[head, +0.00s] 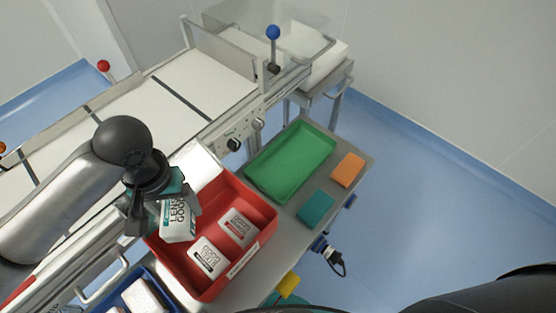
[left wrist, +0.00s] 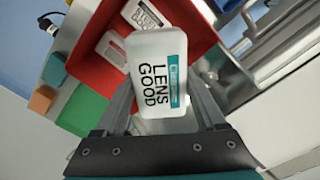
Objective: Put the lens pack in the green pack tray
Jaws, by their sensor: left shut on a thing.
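The lens pack (head: 178,222) is a white box with a teal stripe and the words "LENS GOOD". My left gripper (head: 165,205) is shut on it, over the left part of the red tray (head: 262,205). In the left wrist view the lens pack (left wrist: 157,80) sits between the two fingers of the left gripper (left wrist: 165,110), with the red tray (left wrist: 190,25) behind it. The green pack tray (head: 290,160) is empty and lies to the upper right of the red tray. It shows partly in the left wrist view (left wrist: 82,110). My right gripper is not in view.
Two white packs (head: 238,228) lie in the red tray. A blue tray (head: 118,295) with white packs is at the lower left. A teal block (head: 316,208) and an orange block (head: 348,170) lie beside the green tray. A conveyor (head: 135,108) with a blue-knobbed lever (head: 273,33) runs behind.

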